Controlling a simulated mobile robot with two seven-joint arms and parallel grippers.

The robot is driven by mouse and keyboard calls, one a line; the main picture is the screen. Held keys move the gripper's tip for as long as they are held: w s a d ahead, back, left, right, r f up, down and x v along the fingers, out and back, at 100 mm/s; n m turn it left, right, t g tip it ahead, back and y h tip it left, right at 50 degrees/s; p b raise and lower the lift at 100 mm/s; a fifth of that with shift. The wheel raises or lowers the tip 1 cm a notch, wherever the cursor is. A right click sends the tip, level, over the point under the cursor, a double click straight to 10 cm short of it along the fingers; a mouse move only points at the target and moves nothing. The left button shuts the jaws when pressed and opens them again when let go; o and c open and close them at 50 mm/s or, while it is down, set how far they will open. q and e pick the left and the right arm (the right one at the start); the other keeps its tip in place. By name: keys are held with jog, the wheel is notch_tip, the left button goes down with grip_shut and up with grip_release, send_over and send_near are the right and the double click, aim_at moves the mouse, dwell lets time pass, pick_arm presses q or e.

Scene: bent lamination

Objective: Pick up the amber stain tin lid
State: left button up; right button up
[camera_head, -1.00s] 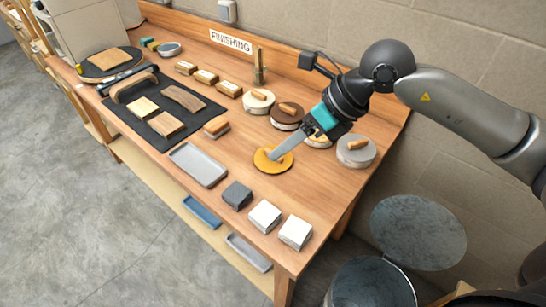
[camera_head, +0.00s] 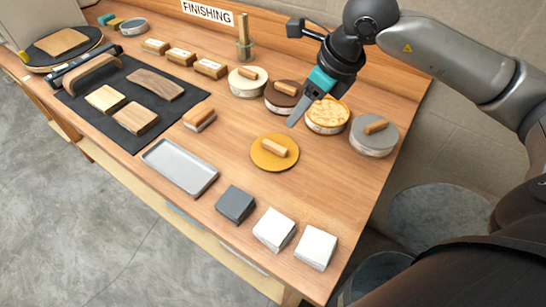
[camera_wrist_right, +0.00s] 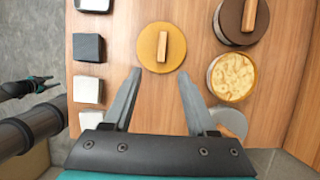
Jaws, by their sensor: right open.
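The amber lid (camera_head: 268,160), a flat yellow disc with a wooden handle (camera_head: 274,147), lies on the bench in front of the tins. It also shows in the right wrist view (camera_wrist_right: 148,47), just beyond the fingertips. The open stain tin (camera_head: 327,115) with mottled amber contents stands behind and right of it. My right gripper (camera_head: 293,123) is open and empty, above the bench and apart from the lid, between lid and tins in the head view. Its spread fingers show in the wrist view (camera_wrist_right: 159,73). My left gripper (camera_wrist_right: 42,84) is small at the left edge there; its jaws are unclear.
Lidded tins in cream (camera_head: 248,83), brown (camera_head: 285,97) and grey (camera_head: 374,136) flank the open tin. A grey tray (camera_head: 180,167), a dark block (camera_head: 235,204) and white blocks (camera_head: 274,229) line the front. Bare wood surrounds the lid.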

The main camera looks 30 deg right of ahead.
jog(key=f, duration=0.1)
send_over(275, 146)
jog(key=s+d, duration=0.1)
jog(key=s, duration=0.2)
jog(key=f, duration=0.8)
jog(key=shift+w+f, duration=0.15)
jog(key=shift+w, duration=0.1)
jog(key=shift+w+b+x, duration=0.1)
jog(key=shift+b+x, duration=0.05)
jog(key=shift+x, duration=1.25)
jog(key=shift+w+b+x, duration=0.15)
jog(key=shift+x, duration=1.3)
pick_arm(q)
jog(key=shift+w+f, duration=0.5)
jog(key=shift+w, duration=0.2)
pick_arm(e)
jog(key=shift+d, duration=0.2)
pick_arm(q)
jog(key=shift+d, duration=0.1)
pick_arm(e)
grip_shut()
